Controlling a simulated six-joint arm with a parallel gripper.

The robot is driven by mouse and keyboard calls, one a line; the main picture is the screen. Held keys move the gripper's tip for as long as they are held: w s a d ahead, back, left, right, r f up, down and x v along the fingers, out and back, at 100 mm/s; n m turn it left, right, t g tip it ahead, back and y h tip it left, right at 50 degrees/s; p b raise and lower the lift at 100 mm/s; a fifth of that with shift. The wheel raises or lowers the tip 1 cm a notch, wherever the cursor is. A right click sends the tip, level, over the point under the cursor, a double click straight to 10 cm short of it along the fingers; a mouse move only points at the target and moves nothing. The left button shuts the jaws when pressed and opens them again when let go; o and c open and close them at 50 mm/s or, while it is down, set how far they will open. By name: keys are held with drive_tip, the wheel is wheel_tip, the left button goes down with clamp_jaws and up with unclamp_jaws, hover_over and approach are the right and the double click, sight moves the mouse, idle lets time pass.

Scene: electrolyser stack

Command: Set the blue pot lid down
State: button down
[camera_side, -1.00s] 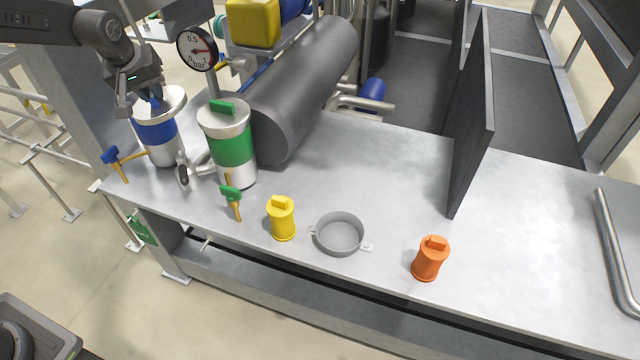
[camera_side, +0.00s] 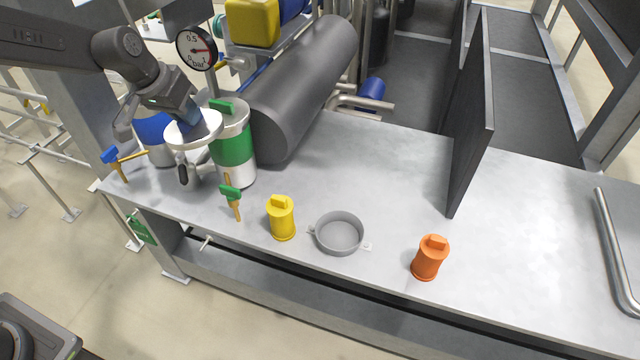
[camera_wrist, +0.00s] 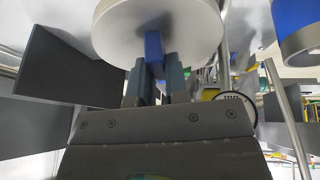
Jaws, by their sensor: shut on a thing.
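The blue pot lid (camera_side: 194,131) is a round pale disc with a blue handle. My gripper (camera_side: 194,118) is shut on that handle and holds the lid in the air, in front of the blue pot (camera_side: 156,130) and beside the green pot (camera_side: 232,150). In the wrist view the lid (camera_wrist: 190,22) shows with its blue handle (camera_wrist: 154,52) between the two fingers of my gripper (camera_wrist: 156,72). The blue pot is partly hidden behind my arm and the lid. The wrist view shows the blue pot (camera_wrist: 300,25) at the upper right.
A yellow cylinder (camera_side: 282,218), a shallow grey ring dish (camera_side: 339,234) and an orange cylinder (camera_side: 430,258) stand along the front of the metal table (camera_side: 380,180). A dark upright panel (camera_side: 470,120) stands right. Blue-handled (camera_side: 112,155) and green-handled (camera_side: 231,193) valves stick out by the pots.

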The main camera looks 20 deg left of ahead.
drive_tip(key=w+d+f+m+g+h, duration=0.1)
drive_tip(key=w+d+f+m, duration=0.2)
drive_tip(key=w+d, duration=0.5)
drive_tip(key=w+d+f+m, duration=0.3)
drive_tip(key=w+d+f, duration=0.1)
drive_tip(key=d, duration=0.7)
drive_tip(key=shift+n+t+y, duration=0.3)
drive_tip(key=shift+n+y, duration=0.1)
drive_tip(key=shift+n, duration=0.5)
drive_tip(key=shift+s+a+f+x, duration=0.25)
drive_tip(key=shift+a+x, duration=0.35)
drive_tip(key=shift+x, duration=2.25)
drive_tip(key=shift+s+a+f+x, duration=0.15)
drive_tip(key=shift+s+a+x, duration=0.35)
drive_tip(key=shift+x, duration=2.3)
drive_tip(key=shift+s+a+f+x, duration=0.2)
drive_tip(key=shift+a+x, duration=0.5)
drive_tip(key=shift+x, duration=2.15)
drive_tip(key=shift+f, duration=0.25)
drive_tip(key=c, duration=1.1)
unclamp_jaws()
